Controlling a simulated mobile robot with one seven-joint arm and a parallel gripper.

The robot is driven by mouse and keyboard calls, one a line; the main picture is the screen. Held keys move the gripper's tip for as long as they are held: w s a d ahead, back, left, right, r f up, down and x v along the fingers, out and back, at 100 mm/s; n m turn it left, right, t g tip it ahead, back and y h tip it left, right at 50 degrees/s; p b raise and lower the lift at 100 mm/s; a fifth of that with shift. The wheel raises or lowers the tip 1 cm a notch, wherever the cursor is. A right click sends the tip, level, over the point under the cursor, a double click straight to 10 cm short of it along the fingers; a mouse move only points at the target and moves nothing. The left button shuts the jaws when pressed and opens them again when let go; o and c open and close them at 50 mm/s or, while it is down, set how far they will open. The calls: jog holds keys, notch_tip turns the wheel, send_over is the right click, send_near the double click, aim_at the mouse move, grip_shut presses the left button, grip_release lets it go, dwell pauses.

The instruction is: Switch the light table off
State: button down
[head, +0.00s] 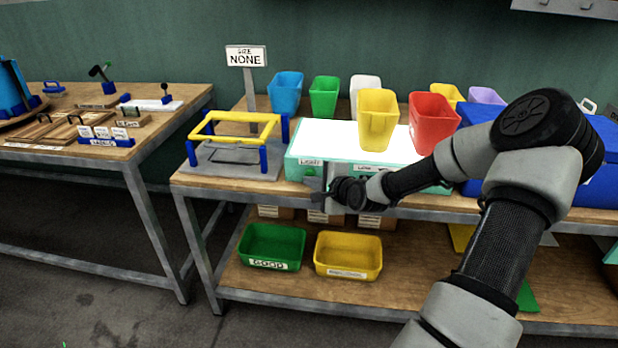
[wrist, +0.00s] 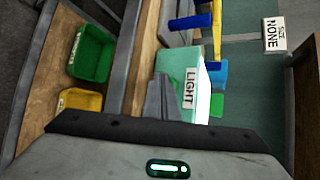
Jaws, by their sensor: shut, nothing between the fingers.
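The light table (head: 330,140) is a mint-green box on the middle workbench, and its top glows bright white. Its front face carries a LIGHT label, also seen in the wrist view on the green front (wrist: 176,62). My gripper (head: 316,190) is in front of this face, just below and right of the LIGHT label. In the wrist view my gripper's shut fingers (wrist: 160,100) point at the front near the label, with nothing held. Whether they touch the face I cannot tell.
A yellow bin (head: 377,118) and a red bin (head: 433,122) stand at the light table, with several others behind. A yellow-and-blue frame (head: 235,130) is at the left. Green (head: 271,247) and yellow (head: 348,256) trays sit on the lower shelf. A NONE sign (head: 246,56) stands behind.

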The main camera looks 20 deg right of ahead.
dwell(0.4)
jog(key=shift+s+a+p, duration=0.3)
jog(key=shift+s+p, duration=0.05)
jog(key=shift+s, duration=0.15)
jog(key=s+a+p, duration=0.2)
jog(key=s+a, duration=0.1)
jog(key=s, duration=0.2)
jog(key=shift+a, duration=0.2)
dwell(0.5)
